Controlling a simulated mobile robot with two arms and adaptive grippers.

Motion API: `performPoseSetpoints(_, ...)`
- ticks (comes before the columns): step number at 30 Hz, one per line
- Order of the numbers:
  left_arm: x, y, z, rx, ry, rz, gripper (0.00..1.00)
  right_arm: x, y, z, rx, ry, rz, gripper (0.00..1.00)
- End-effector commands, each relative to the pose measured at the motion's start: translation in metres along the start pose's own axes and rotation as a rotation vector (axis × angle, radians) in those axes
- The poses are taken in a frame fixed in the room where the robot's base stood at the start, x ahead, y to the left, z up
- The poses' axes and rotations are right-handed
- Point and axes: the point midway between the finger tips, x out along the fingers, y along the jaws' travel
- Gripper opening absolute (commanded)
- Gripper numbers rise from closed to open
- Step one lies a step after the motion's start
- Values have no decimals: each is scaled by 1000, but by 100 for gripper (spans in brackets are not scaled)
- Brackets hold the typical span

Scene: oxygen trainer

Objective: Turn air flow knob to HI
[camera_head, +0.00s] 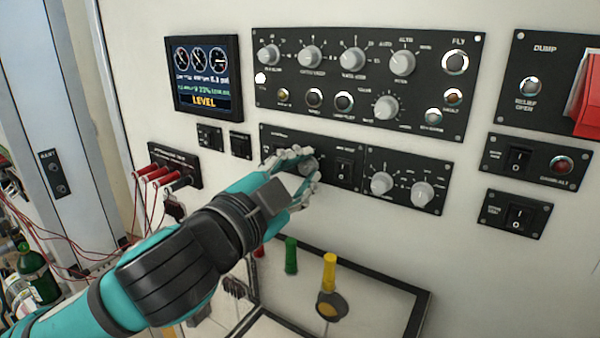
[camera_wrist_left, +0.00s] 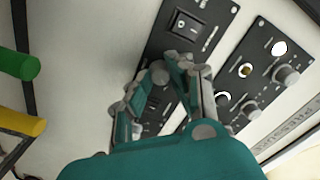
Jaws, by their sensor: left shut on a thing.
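My left gripper (camera_head: 297,162) reaches in from the left in the head view, up to the small black panel (camera_head: 270,132) below the large knob panel. Its fingers are closed around a round grey knob (camera_head: 310,165) on that panel. The same knob (camera_wrist_left: 160,72) shows between the fingertips of my left gripper (camera_wrist_left: 164,75) in the wrist view. The fingers hide most of the knob and the marks around it, so I cannot read its setting. A rocker switch (camera_head: 344,168) sits just right of the fingers. My right gripper is not in view.
The large panel (camera_head: 370,118) with several knobs and buttons is above. A panel with two knobs (camera_head: 408,179) is to the right. A screen (camera_head: 203,76) reading LEVEL is at upper left. Below stand green (camera_head: 291,255) and yellow (camera_head: 329,270) handles. Red cables (camera_head: 150,172) hang at left.

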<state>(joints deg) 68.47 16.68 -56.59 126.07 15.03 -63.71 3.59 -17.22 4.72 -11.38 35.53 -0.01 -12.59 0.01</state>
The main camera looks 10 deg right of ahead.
Motion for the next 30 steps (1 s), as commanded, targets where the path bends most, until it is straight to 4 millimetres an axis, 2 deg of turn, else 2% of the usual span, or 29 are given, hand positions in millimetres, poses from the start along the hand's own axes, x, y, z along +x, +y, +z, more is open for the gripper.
performPoseSetpoints(12, 0, -1, -1, 198, 9, -4, 0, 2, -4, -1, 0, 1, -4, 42)
performPoseSetpoints(29, 0, -1, -1, 226, 10, -4, 0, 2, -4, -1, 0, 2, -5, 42)
performPoseSetpoints(30, 0, -1, -1, 225, 10, -4, 23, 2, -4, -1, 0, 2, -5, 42)
